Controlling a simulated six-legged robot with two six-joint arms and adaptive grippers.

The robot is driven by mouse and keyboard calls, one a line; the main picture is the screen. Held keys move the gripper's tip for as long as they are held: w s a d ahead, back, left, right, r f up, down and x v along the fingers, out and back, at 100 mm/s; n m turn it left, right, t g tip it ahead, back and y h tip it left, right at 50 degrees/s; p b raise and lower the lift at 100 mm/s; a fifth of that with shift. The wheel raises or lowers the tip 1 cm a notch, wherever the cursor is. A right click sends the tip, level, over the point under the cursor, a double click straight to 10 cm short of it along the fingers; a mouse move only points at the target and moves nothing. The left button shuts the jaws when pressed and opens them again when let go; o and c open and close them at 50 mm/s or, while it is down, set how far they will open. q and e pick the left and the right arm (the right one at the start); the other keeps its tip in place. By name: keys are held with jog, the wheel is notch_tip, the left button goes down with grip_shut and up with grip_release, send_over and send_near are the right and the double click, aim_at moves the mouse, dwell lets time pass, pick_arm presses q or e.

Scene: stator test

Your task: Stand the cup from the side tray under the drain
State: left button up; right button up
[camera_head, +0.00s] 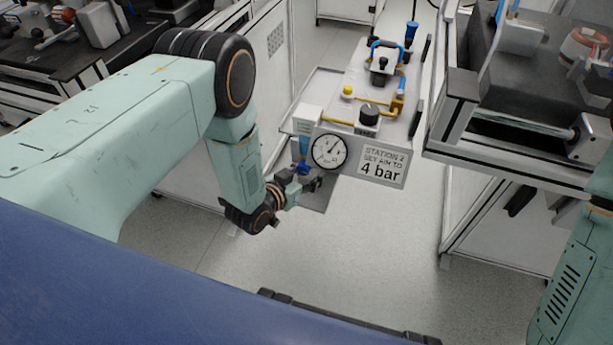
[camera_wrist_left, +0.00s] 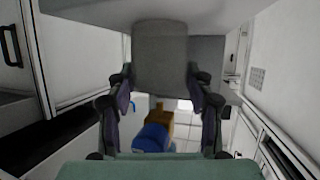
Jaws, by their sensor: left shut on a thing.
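My left gripper (camera_head: 302,186) is at the front left of the station, close to the blue drain part (camera_head: 303,168) below the filter. In the left wrist view my gripper (camera_wrist_left: 162,88) is shut with a grey, cup-like body (camera_wrist_left: 160,58) between its fingers. Its upper end in that picture meets a grey surface (camera_wrist_left: 205,12); I cannot tell whether it rests there. A blue and brass part (camera_wrist_left: 153,138), apparently the drain, shows below it in that picture. In the head view the cup is not clearly distinguishable from the fingers. My right gripper is out of view.
A grey plate (camera_head: 318,197) juts out below the gauge (camera_head: 329,151) and the "4 bar" sign (camera_head: 381,166). The station top (camera_head: 345,78) carries a black knob, yellow pipes and blue fittings. A workbench (camera_head: 480,148) stands to the right. The floor (camera_head: 330,260) in front is clear.

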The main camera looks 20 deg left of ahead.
pick_arm(q)
jog(key=shift+r, duration=0.1)
jog(key=o, duration=1.1)
jog(key=shift+s+a+r, duration=0.1)
jog(key=shift+s+a, duration=0.05)
jog(key=shift+s, duration=0.1)
jog(key=p+v, duration=0.4)
jog(key=v, duration=0.7)
jog(key=shift+s, duration=0.25)
